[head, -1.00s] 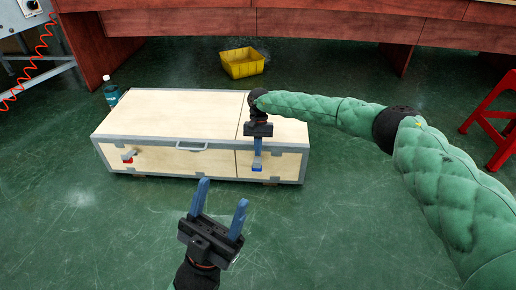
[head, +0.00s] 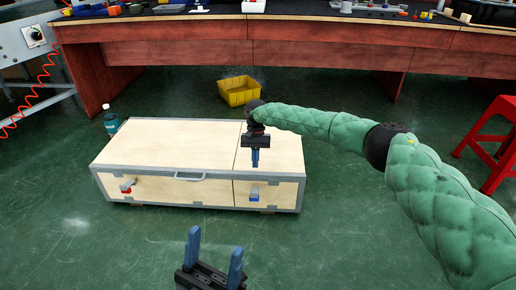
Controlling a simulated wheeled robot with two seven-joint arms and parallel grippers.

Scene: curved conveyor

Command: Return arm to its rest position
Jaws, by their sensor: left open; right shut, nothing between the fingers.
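My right arm, in a green quilted sleeve, reaches in from the right in the head view. Its gripper (head: 255,158) points down over the right part of a pale wooden case (head: 165,146) with grey edges. Its blue fingers are together and hold nothing. They show above the blue latch (head: 254,195) on the case front; whether they touch the case I cannot tell. My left gripper (head: 214,255) is at the bottom edge, in front of the case, with its two blue fingers apart and empty. The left arm behind it is out of view.
A red latch (head: 127,186) is on the case's front left. A yellow bin (head: 238,92) and a teal bottle (head: 111,120) stand behind the case. A red stool (head: 490,140) is at the right. A long reddish workbench (head: 330,52) spans the back.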

